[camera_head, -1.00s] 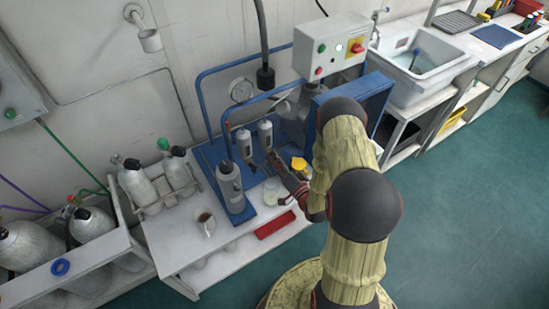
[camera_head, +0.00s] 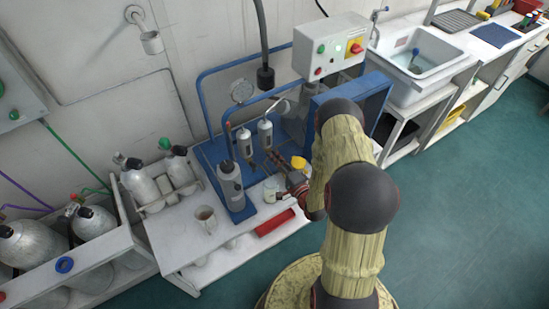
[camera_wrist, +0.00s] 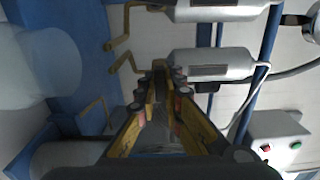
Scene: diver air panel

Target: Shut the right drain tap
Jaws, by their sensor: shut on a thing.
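Two white filter canisters with dark labels stand side by side on the blue panel, the left (camera_head: 244,143) and the right (camera_head: 265,133) in the head view. The wrist view is turned sideways: the right canister (camera_wrist: 210,66) is the lower one. A bent brass tube (camera_wrist: 122,58) of the right drain tap shows at its bottom end, and a similar one (camera_wrist: 121,30) belongs to the left canister. My gripper (camera_wrist: 160,72) is shut at the right canister's bottom end, on the right drain tap. Its fingers hide the handle. My gripper (camera_head: 272,157) is small in the head view.
A grey cylinder (camera_head: 230,184) stands left of my gripper on the blue base. A mug (camera_head: 205,217), a glass jar (camera_head: 270,191) and a red tray (camera_head: 274,222) are nearby. A control box (camera_head: 329,45) hangs above right.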

